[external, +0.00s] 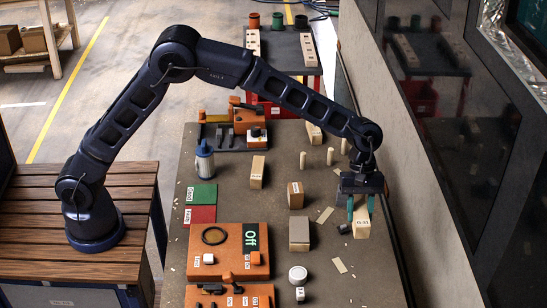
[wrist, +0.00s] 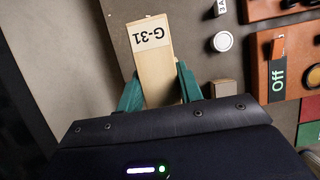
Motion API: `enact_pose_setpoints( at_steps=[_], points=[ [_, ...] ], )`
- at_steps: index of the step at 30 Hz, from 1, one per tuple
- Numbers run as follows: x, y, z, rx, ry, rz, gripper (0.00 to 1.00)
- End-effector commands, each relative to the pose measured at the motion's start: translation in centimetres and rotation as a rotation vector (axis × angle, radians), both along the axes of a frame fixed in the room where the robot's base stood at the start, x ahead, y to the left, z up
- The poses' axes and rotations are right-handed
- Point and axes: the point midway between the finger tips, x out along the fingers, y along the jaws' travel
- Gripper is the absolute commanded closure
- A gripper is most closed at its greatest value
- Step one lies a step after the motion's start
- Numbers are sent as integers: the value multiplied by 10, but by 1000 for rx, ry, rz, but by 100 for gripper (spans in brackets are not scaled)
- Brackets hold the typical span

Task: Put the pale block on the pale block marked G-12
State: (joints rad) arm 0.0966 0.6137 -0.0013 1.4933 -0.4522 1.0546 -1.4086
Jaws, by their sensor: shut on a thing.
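My gripper (external: 361,206) is at the right side of the workbench, its teal fingers shut on a pale block (external: 362,224). In the wrist view, the block (wrist: 157,75) sits between the fingers and its label reads G-31, upside down. I cannot tell whether it touches the bench. Other pale blocks stand apart from it: an upright one with a small label (external: 257,173) left of centre and one near the back right (external: 314,133). Their labels are too small to read, so I cannot tell which is G-12.
A brown-faced block (external: 295,195) and a grey block (external: 299,233) stand mid-bench (external: 232,171). Two thin pale pegs (external: 330,156) stand behind. A blue-white bottle (external: 204,160) and orange fixtures (external: 228,250) are at left. A wall runs close on the right.

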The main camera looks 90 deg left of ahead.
Motion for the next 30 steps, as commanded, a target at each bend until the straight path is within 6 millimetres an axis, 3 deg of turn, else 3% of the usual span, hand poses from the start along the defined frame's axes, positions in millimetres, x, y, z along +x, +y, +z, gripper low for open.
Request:
enact_pose_setpoints(
  at_steps=[5, 15, 23, 30],
  points=[
    [17, 53, 1, 7, 5, 131, 89],
    [46, 200, 6, 19, 17, 488, 89],
    [49, 314, 11, 23, 23, 755, 89],
    [39, 419, 19, 22, 22, 999, 89]
  ],
)
